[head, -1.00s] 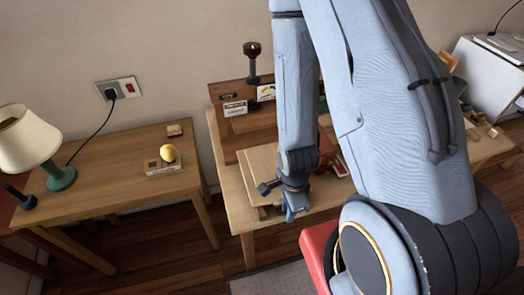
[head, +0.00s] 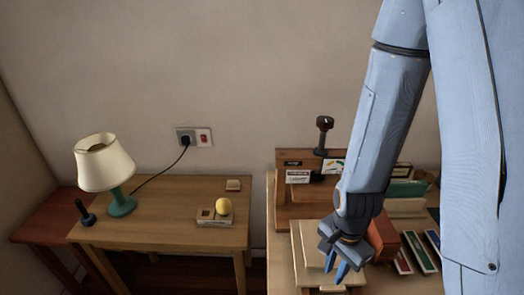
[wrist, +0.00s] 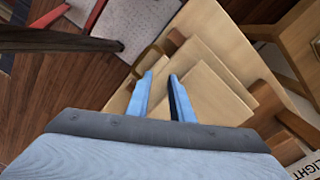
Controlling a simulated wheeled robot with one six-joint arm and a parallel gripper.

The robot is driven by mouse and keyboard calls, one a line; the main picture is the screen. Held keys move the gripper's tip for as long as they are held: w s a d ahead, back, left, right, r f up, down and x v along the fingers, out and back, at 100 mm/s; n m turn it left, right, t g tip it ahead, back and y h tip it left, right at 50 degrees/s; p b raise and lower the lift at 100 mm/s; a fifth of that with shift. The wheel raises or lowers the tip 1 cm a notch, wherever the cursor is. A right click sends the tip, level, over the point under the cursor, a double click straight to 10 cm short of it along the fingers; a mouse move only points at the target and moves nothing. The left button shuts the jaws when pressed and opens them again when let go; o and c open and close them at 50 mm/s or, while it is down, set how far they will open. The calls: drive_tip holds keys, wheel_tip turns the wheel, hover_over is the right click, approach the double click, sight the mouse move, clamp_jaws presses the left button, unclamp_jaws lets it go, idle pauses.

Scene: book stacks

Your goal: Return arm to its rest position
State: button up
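My gripper (head: 337,266) hangs from my arm at the right of the head view, with its blue fingertips pointing down over the right table. In the wrist view my gripper (wrist: 161,95) shows two blue fingers apart, with nothing between them. Below the fingers are flat light-wood boards (wrist: 215,95) on the tabletop. The boards (head: 306,240) also show in the head view, partly hidden by my gripper.
The left table (head: 170,238) holds a lamp (head: 104,163), a yellow ball (head: 223,206) on a small block base, and a small block (head: 233,185). Books (head: 420,252) and a dark-topped post (head: 323,135) stand on the right table. A wall socket (head: 194,138) is behind.

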drive_tip(key=w+d+r+n+t+b, duration=0.1)
drive_tip(key=w+r+n+b, duration=0.3)
drive_tip(key=r+n, duration=0.7)
drive_tip(key=shift+w+r+n+t+b, duration=0.3)
drive_tip(key=shift+w, duration=0.1)
